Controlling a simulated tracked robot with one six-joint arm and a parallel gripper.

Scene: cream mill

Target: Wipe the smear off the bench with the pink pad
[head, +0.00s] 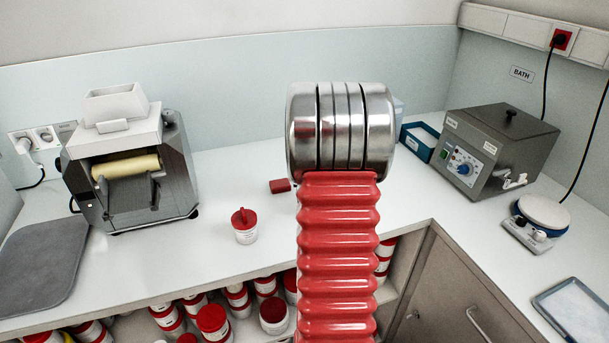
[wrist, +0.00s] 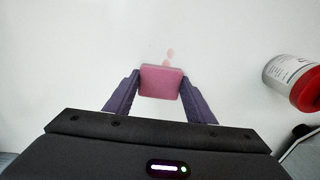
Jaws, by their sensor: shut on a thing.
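The pink pad (wrist: 161,82) is held between the two purple fingers of my gripper (wrist: 160,88) in the wrist view. The gripper is shut on its sides. A faint pinkish smear (wrist: 170,53) of small blotches shows on the white bench (wrist: 70,60) just beyond the pad's far edge; the pad may cover part of it. Whether the pad touches the bench I cannot tell. In the head view my red arm hides the gripper, the pad and the smear, while the white bench (head: 215,180) shows around it.
A white jar with a red lid (wrist: 292,80) lies at the right of the wrist view. In the head view a red-lidded jar (head: 245,232) and small red block (head: 280,186) sit left of my arm. A roller machine (head: 130,165) stands left, a bath (head: 495,150) right.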

